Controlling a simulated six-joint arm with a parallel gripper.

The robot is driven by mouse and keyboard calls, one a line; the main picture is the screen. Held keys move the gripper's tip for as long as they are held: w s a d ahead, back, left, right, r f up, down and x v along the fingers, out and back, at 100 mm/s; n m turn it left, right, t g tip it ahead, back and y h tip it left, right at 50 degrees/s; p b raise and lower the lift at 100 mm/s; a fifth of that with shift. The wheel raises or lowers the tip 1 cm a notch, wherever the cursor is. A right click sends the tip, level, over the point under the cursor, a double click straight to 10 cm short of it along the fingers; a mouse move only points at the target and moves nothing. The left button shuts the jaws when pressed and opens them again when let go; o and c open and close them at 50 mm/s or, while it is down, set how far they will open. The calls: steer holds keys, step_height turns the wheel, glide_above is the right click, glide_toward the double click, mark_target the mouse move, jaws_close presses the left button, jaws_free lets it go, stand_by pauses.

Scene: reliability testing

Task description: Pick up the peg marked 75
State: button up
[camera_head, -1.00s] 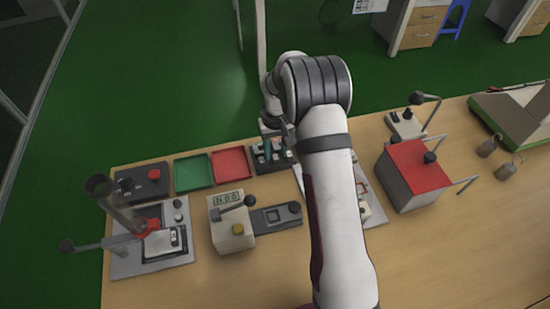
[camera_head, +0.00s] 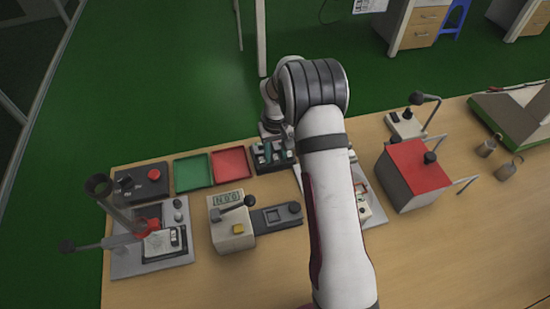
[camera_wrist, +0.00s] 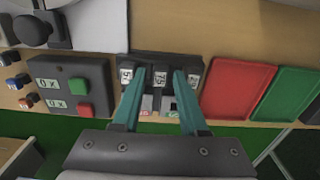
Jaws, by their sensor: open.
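A dark peg rack (camera_wrist: 188,62) lies ahead of my gripper in the wrist view, with a row of white number labels. The middle label looks like 75 (camera_wrist: 160,77), between my fingertips in the picture; the other numbers are hard to read. My gripper (camera_wrist: 156,80) is open, its two teal fingers apart above the rack, with nothing visibly held. Whether the fingers reach down beside the middle peg I cannot tell. In the head view the rack (camera_head: 259,166) is partly hidden by my wrist.
A red tray (camera_wrist: 238,90) and a green tray (camera_wrist: 290,95) stand beside the rack. A dark box with red and green buttons (camera_wrist: 72,88) is on its other side in the wrist view. A grey device with a digital display (camera_head: 230,225) stands in front of the trays.

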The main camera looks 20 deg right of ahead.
mark_target(275, 156)
jaws_close()
steer(key=shift+r, duration=2.55)
steer(key=shift+w, duration=0.1)
